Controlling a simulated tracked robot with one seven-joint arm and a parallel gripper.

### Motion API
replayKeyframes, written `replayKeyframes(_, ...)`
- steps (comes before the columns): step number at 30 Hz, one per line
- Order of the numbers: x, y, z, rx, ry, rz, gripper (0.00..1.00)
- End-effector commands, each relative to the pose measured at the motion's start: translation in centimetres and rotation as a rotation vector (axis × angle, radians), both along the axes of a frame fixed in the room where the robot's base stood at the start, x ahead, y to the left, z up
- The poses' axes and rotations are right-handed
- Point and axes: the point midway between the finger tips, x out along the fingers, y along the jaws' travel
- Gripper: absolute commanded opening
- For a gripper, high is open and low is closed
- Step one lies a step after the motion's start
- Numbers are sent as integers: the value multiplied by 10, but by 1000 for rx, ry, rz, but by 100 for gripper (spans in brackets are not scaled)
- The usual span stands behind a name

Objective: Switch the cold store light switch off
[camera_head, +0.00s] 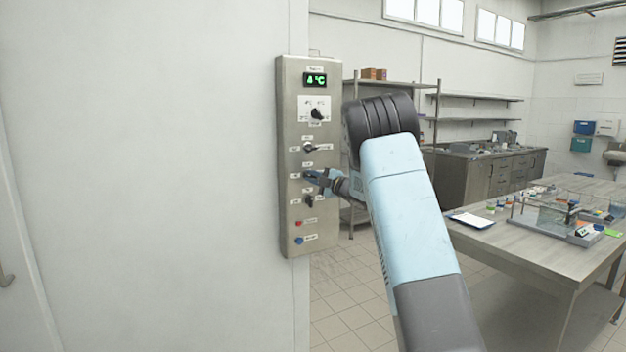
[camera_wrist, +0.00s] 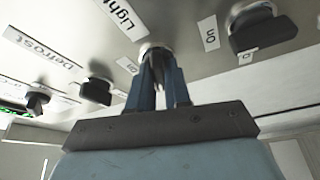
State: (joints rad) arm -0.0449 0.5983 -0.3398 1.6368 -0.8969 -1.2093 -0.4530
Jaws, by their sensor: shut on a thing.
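The cold store control panel (camera_head: 292,130) is a tall grey metal box on the white wall edge, with a green display reading 4 °C. My gripper (camera_head: 311,177) is at the middle of the panel, at the row below the upper black switch. In the wrist view, my gripper (camera_wrist: 157,65) has its two blue fingers closed around the light switch (camera_wrist: 154,50), just below the label "Light" (camera_wrist: 120,15). The fingers hide most of the switch lever, and I cannot tell which way it points.
A black dial (camera_head: 317,114) and an upper switch (camera_head: 309,148) lie above my gripper. A lower switch (camera_head: 309,201), a red button (camera_head: 299,223) and a blue button (camera_head: 299,240) lie below. A metal table (camera_head: 545,255) with glassware stands at right.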

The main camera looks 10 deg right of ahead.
Motion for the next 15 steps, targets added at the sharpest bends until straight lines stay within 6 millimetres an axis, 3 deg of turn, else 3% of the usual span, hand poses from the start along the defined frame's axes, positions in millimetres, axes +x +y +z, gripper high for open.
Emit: replayKeyframes(15,-1,4,-1,-278,-76,7,0)
